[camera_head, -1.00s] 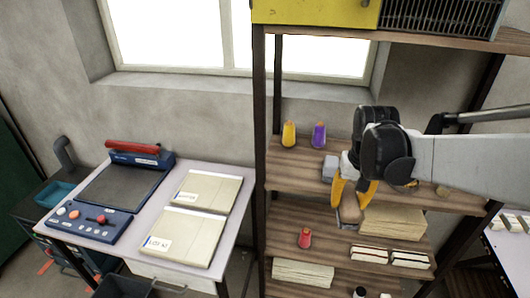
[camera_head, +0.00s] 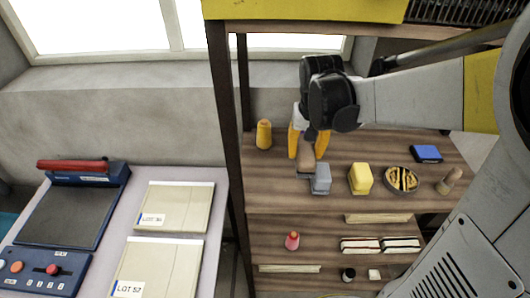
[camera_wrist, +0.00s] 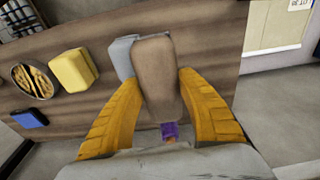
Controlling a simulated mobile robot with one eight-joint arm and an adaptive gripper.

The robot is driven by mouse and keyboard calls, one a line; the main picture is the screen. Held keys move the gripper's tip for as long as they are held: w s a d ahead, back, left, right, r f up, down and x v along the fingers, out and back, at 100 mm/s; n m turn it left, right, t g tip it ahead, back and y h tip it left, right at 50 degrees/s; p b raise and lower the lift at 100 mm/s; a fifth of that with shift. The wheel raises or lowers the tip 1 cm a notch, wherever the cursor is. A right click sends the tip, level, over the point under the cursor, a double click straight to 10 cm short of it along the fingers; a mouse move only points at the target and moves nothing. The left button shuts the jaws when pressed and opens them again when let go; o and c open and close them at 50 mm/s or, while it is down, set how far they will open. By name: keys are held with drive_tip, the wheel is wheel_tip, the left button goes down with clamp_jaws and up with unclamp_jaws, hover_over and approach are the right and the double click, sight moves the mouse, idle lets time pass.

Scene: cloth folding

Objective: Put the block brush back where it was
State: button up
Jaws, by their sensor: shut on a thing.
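The block brush, a brown wooden block, is between the yellow fingers of my gripper (camera_head: 308,145). In the head view the brush (camera_head: 305,162) hangs fingers-down over the upper shelf (camera_head: 270,190), just behind a grey block (camera_head: 321,181). In the wrist view the brush (camera_wrist: 158,75) is clasped by both fingers and overlaps the grey block (camera_wrist: 121,55). I cannot tell whether its underside touches the shelf. A purple spool (camera_wrist: 169,130) shows near the gripper in the wrist view and is hidden in the head view.
An orange-yellow spool (camera_head: 264,135) stands left of my gripper. A yellow block (camera_head: 360,179), a round bowl (camera_head: 402,180), a blue box (camera_head: 426,153) and a brown cylinder (camera_head: 449,181) stand to the right. The shelf post (camera_head: 228,150) is on the left.

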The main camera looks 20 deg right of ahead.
drive_tip(key=a+f, duration=0.1)
drive_tip(key=a, duration=0.1)
drive_tip(key=a+f, duration=0.2)
drive_tip(key=a, duration=0.1)
drive_tip(key=w+a+f+b, duration=0.1)
drive_tip(key=a, duration=0.1)
drive_tip(key=shift+a+f, duration=0.2)
drive_tip(key=shift+f, duration=0.1)
drive_tip(key=shift+w+f+b, duration=0.1)
drive_tip(key=shift+f+b, duration=0.45)
drive_tip(key=shift+f, duration=1.45)
drive_tip(key=shift+f, duration=0.15)
drive_tip(key=o, duration=1.1)
drive_tip(key=shift+c, duration=0.2)
